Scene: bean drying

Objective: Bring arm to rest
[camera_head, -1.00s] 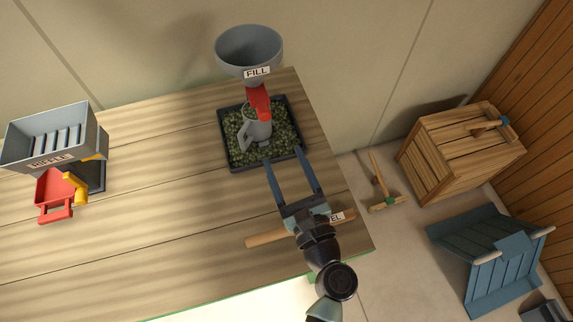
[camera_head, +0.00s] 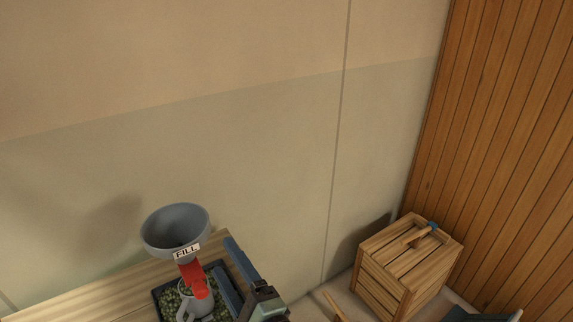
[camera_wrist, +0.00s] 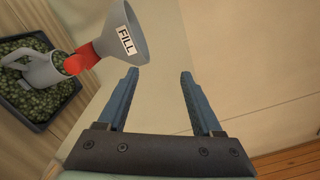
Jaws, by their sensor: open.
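My gripper (camera_head: 226,266) shows at the bottom of the head view, just right of the grey funnel labelled FILL (camera_head: 176,228) and over the right side of the dark tray. In the wrist view my gripper (camera_wrist: 158,75) has its two blue fingers wide apart with nothing between them. The funnel (camera_wrist: 121,35) is to the left of the left finger there, and its red spout part (camera_wrist: 82,60) points toward a grey mug (camera_wrist: 40,70). The mug stands in the dark tray (camera_wrist: 41,126) of green beans.
The wooden table (camera_head: 95,292) lies at lower left, mostly cut off. A slatted wooden crate (camera_head: 405,265) stands on the floor at right, with a blue-ended tool on top. A plain wall (camera_head: 270,150) rises behind the table. Wood panelling (camera_head: 500,130) is at far right.

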